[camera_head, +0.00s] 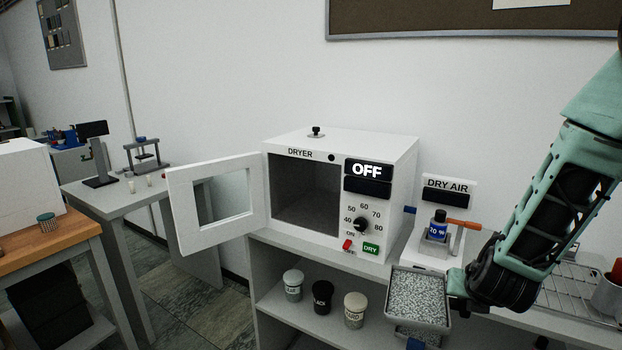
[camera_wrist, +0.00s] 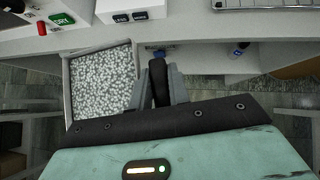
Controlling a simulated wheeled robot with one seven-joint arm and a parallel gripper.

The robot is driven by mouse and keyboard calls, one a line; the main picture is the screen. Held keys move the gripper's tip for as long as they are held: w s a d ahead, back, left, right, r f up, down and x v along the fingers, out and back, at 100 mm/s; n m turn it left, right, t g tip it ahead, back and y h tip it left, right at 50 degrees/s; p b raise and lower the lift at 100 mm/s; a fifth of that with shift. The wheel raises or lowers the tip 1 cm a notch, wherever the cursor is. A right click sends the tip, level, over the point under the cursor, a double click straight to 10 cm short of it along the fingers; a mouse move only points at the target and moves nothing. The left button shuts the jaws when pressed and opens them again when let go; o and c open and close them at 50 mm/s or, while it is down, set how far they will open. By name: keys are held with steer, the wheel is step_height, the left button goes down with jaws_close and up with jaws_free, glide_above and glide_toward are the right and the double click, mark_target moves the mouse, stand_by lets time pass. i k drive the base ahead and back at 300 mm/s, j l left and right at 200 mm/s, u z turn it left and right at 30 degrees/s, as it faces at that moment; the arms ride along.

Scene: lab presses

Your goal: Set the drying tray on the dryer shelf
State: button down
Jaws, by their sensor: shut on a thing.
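The drying tray (camera_head: 418,324) is a grey, shallow, square tray filled with pale pellets. My gripper (camera_head: 456,284) is shut on its right side and holds it in front of the bench, right of and below the dryer (camera_head: 388,222). The wrist view shows the tray (camera_wrist: 69,92) left of my gripper fingers (camera_wrist: 160,80), roughly level. The white dryer has its door (camera_head: 182,212) swung open to the left, and its display reads OFF. Its chamber (camera_head: 305,200) looks empty; a separate shelf inside is too dark to make out.
A dry air unit (camera_head: 448,190) with an orange handle stands right of the dryer. Three lidded jars (camera_head: 293,285) stand on the shelf under the dryer. A wire rack (camera_head: 575,290) is at the far right. The open door juts out at left.

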mark_target(321, 211)
steer(key=k+l, duration=0.1)
steer(key=l, duration=0.45)
steer(key=i+l, duration=0.1)
steer(key=i, duration=0.4)
steer(key=i+l, duration=0.15)
steer(key=i, duration=0.3)
